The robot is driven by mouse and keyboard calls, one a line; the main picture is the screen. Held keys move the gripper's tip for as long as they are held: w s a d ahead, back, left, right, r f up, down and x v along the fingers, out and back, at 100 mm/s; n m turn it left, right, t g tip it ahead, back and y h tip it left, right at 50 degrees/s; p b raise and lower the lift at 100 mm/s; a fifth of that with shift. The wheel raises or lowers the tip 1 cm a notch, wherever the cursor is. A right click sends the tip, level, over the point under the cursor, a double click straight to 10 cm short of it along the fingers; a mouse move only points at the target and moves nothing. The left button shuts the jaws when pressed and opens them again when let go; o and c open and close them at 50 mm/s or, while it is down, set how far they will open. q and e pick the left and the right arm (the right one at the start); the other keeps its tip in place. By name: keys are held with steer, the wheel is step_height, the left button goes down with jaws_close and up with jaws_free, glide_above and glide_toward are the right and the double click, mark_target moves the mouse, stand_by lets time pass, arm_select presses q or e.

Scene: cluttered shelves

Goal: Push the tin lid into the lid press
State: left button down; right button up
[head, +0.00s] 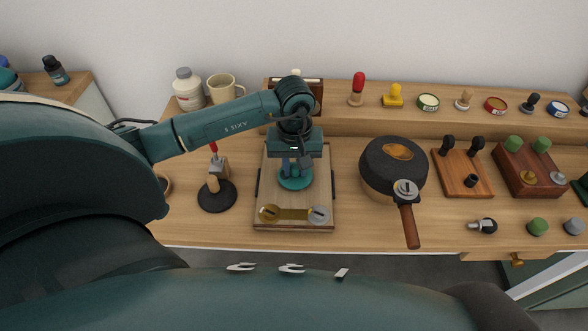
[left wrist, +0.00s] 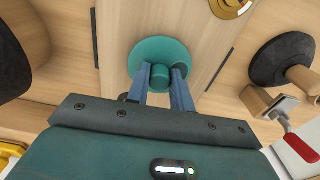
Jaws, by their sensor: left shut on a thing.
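My left gripper (head: 294,168) points down over a wooden board and is shut on the knob of a round teal piece (head: 295,183), which looks like the tin lid. In the left wrist view, the blue fingers of my left gripper (left wrist: 161,78) stand on either side of the knob, with the flat teal disc (left wrist: 150,50) beyond. The lid is over the wooden board (head: 268,188); I cannot tell whether it touches it. This board, with dark side handles, may be the lid press. My right gripper is not in view.
A black round base (head: 217,196) with a red-handled clamp stands left. A dark-topped pot (head: 380,170) with a wooden handle stands right. A raised back shelf (head: 445,118) holds several stamps and tins.

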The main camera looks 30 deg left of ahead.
arm_select(q)
steer(key=shift+s+d+f, duration=0.15)
steer(key=shift+s+f, duration=0.2)
steer(key=shift+f, duration=0.25)
steer(key=shift+w+r+p, duration=0.15)
steer(key=shift+r+p, duration=0.45)
steer(key=shift+r, duration=0.15)
steer(key=shift+w+a+r+p, duration=0.15)
steer(key=shift+r+p, duration=0.75)
steer(key=shift+r, duration=0.95)
steer(key=shift+r, duration=0.1)
steer(key=shift+r, duration=0.4)
steer(key=c, duration=1.9)
jaws_free()
jaws_close()
